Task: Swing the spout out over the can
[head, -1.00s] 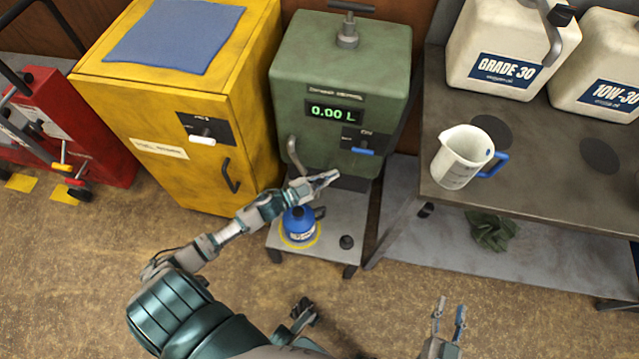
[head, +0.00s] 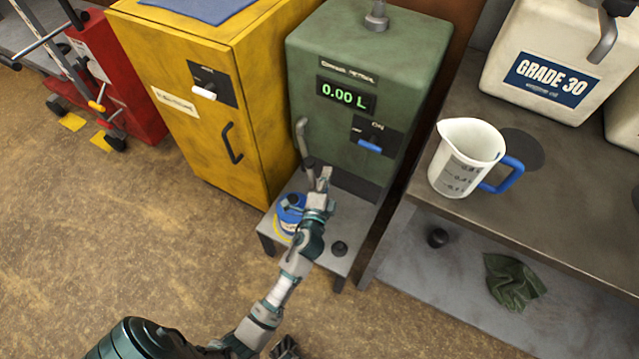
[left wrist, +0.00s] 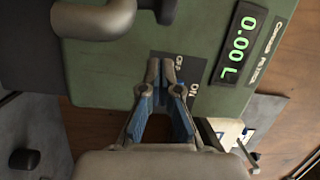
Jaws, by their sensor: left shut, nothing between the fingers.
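The grey spout (head: 302,140) is a bent pipe on the lower left front of the green pump cabinet (head: 372,60). It also shows at the upper left of the left wrist view (left wrist: 95,20). The blue can (head: 289,214) stands on the low grey stand below, with a yellow ring at its base, partly hidden by my left arm. My left gripper (head: 322,180) is shut and empty, close beside the spout's lower end in the head view. In the left wrist view its fingertips (left wrist: 164,72) lie to the right of the spout, apart from it.
A blue-handled switch (head: 369,146) is on the cabinet front. A black cap (head: 339,248) lies on the stand. A yellow cabinet (head: 215,120) is at left. At right, a bench (head: 455,213) holds a measuring jug (head: 462,165) and a large container (head: 540,75).

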